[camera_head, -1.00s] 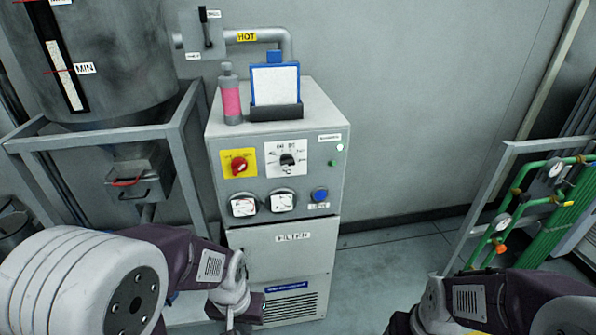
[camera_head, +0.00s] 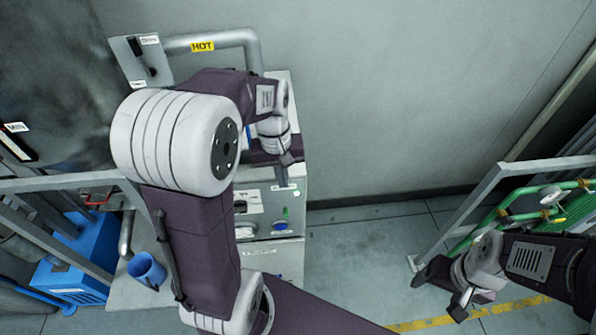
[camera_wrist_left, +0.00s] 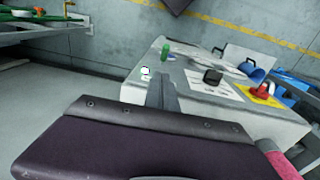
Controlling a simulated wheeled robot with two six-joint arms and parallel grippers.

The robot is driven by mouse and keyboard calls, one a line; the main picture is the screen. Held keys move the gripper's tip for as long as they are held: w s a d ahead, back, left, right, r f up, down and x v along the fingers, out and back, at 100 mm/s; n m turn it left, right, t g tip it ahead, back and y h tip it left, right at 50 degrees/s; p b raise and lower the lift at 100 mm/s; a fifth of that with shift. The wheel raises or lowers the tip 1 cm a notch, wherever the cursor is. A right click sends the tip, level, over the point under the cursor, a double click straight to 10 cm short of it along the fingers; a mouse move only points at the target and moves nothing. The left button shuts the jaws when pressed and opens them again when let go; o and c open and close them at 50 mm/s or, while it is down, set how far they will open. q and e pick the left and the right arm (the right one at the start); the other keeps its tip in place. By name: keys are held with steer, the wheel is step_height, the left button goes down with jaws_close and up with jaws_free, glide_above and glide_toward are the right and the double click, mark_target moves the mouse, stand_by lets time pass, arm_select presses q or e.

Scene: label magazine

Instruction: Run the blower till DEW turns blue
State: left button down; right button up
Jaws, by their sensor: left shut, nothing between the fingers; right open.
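The grey blower cabinet (camera_head: 290,255) stands at centre, its front panel partly hidden by my left arm. A black selector knob (camera_wrist_left: 212,77) and a red switch on a yellow plate (camera_wrist_left: 263,92) show in the left wrist view. A green upright piece (camera_wrist_left: 166,50) stands on the panel's far side; it shows in the head view (camera_head: 285,213) by a blue button (camera_head: 279,226). My left gripper (camera_head: 287,161) is shut and empty above the panel's top right. I cannot read a DEW mark. My right gripper (camera_head: 459,305) is open, well right of the cabinet.
A pink bottle (camera_wrist_left: 292,165) shows at the wrist view's lower right. A hot pipe (camera_head: 215,40) runs behind. A blue cup (camera_head: 147,270) and blue bin (camera_head: 75,270) are at left. The floor between is clear.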

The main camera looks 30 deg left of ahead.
arm_select(q)
steer(key=s, duration=0.3)
glide_above(285, 210)
step_height(285, 210, down, 6)
steer(key=f, duration=0.1)
steer(key=shift+a+f+p, duration=0.2)
steer(key=shift+f+p, duration=0.35)
steer(key=shift+f, duration=0.3)
steer(key=shift+w+f, duration=0.2)
steer(key=shift+f, duration=0.2)
arm_select(e)
steer(key=shift+s+a+r, duration=0.1)
steer(key=shift+s+r, duration=0.1)
steer(key=shift+r, duration=0.3)
steer(key=shift+s+r, duration=0.2)
steer(key=shift+r, duration=0.25)
arm_select(q)
steer(key=shift+s+r, duration=0.1)
steer(key=shift+s, duration=0.15)
arm_select(e)
steer(key=shift+s, duration=0.25)
